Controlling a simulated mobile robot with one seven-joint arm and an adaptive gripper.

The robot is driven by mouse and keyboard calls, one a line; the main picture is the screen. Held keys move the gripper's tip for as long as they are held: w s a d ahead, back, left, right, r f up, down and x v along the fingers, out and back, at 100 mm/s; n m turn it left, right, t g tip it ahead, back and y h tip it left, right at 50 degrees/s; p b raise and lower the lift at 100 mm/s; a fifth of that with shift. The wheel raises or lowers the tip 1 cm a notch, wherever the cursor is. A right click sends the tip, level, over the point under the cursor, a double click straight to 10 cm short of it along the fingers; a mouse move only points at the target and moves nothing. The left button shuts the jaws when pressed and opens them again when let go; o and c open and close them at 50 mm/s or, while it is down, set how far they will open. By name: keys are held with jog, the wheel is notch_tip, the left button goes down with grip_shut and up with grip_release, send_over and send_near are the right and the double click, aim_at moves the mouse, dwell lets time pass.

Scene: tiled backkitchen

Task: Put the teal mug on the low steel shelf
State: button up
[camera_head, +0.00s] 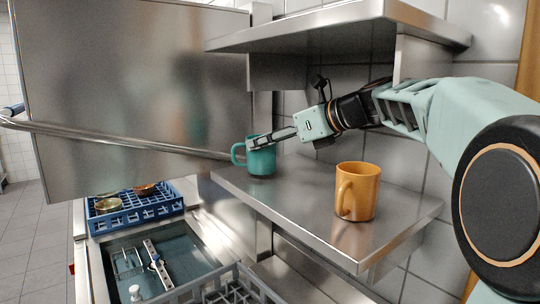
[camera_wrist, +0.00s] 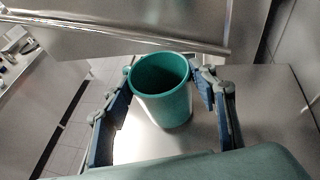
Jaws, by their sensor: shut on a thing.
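The teal mug (camera_head: 262,160) is upright at the left end of the low steel shelf (camera_head: 300,205), with its handle toward the left. Its base looks to be on or just above the shelf; I cannot tell which. My gripper (camera_head: 258,141) reaches in from the right and is shut on the mug near its rim. In the wrist view the empty-looking mug (camera_wrist: 162,95) is between the two fingers (camera_wrist: 162,84). The wrist view also shows the steel shelf surface (camera_wrist: 265,95) beneath and to the right.
An orange mug (camera_head: 357,192) stands on the same shelf, nearer the front. An upper steel shelf (camera_head: 330,22) hangs above my gripper. A large steel panel with a bar (camera_head: 130,143) is at left. Blue crate (camera_head: 136,212) is below left. Shelf between the mugs is clear.

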jog(key=shift+f, duration=0.5)
jog(key=shift+d+r, duration=0.1)
jog(key=o, duration=1.4)
jog(key=shift+c, duration=0.2)
